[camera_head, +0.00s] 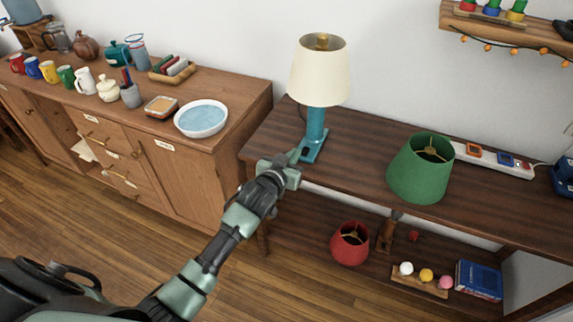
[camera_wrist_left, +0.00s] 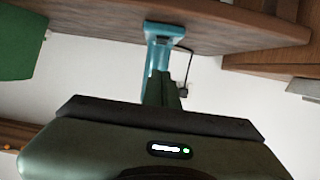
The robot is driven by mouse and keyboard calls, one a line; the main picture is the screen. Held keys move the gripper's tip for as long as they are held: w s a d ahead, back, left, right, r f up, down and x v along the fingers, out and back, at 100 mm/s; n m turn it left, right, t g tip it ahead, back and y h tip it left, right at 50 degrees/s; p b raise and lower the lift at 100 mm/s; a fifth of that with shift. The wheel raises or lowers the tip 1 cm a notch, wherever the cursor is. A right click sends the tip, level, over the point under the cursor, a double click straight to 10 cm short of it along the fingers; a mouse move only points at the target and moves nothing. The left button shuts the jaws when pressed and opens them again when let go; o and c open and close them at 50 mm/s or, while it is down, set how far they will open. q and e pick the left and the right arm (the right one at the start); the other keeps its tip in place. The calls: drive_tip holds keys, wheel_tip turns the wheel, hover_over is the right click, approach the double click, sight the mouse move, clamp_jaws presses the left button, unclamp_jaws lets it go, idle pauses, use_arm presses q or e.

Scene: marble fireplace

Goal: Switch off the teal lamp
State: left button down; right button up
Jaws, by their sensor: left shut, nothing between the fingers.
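The teal lamp stands upright on the dark wooden table, with a teal column (camera_head: 316,122), a flat teal base (camera_head: 312,152) and a cream shade (camera_head: 320,78). I cannot tell clearly whether it is lit. My left gripper (camera_head: 296,156) is shut and empty, its tips at the front left edge of the lamp base. Whether they touch it I cannot tell. In the left wrist view the lamp base (camera_wrist_left: 163,31) shows at the top, beyond the shut fingers (camera_wrist_left: 165,88), which hide part of the lamp. No switch can be made out clearly. My right gripper is out of view.
A green lampshade (camera_head: 421,170) stands on the table (camera_head: 365,150) right of the lamp, by a white power strip (camera_head: 508,163). A red lampshade (camera_head: 350,244) is on the lower shelf. A wooden cabinet (camera_head: 185,165) with mugs and a bowl (camera_head: 201,118) stands at left.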

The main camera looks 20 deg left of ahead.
use_arm(q)
drive_tip(key=v, duration=0.2)
drive_tip(key=f+v, duration=0.1)
drive_tip(key=v, duration=0.2)
drive_tip(key=shift+s+a, duration=0.1)
drive_tip(key=shift+s, duration=0.05)
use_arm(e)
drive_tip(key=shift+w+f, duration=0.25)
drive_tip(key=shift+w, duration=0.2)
